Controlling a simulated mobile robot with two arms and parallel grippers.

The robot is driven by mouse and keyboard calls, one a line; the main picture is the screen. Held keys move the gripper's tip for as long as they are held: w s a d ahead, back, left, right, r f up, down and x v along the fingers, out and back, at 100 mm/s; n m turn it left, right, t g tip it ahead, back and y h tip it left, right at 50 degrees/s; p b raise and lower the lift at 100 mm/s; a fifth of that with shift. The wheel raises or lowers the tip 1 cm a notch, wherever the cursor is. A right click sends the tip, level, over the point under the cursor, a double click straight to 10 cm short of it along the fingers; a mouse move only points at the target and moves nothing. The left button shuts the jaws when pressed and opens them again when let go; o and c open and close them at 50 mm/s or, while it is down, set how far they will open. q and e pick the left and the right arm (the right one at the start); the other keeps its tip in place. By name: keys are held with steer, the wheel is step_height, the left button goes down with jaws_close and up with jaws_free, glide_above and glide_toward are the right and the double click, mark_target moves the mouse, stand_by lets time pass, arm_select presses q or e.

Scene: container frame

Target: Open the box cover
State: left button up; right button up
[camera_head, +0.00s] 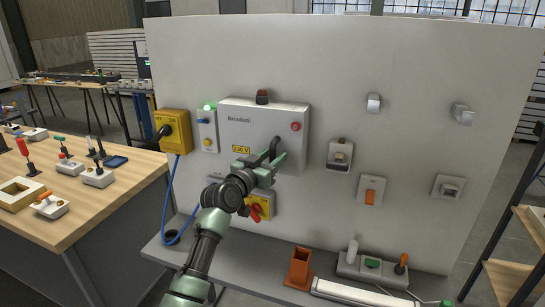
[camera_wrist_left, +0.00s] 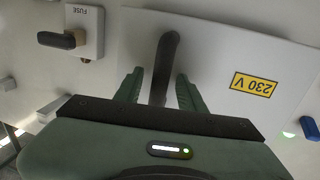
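The box cover (camera_head: 240,118) is a light grey panel on the white upright board, with a yellow 230 V label (camera_head: 241,150) and a red button. It looks shut. Its dark curved handle (camera_head: 276,146) is near the lower right. My left gripper (camera_head: 268,166) is at this handle. In the left wrist view the handle (camera_wrist_left: 165,60) stands between the two green fingers (camera_wrist_left: 158,88). The fingers are apart, with visible gaps beside the handle, so the gripper looks open around it. My right gripper is not in view.
A yellow switch box (camera_head: 173,131) is left of the cover. A red and yellow switch (camera_head: 257,207) sits below my gripper. Several small fixtures are on the board's right. An orange holder (camera_head: 299,268) stands on the lower ledge. A wooden table (camera_head: 100,205) with tools is at left.

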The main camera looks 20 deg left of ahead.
arm_select(q)
jaws_close()
stand_by(1.4)
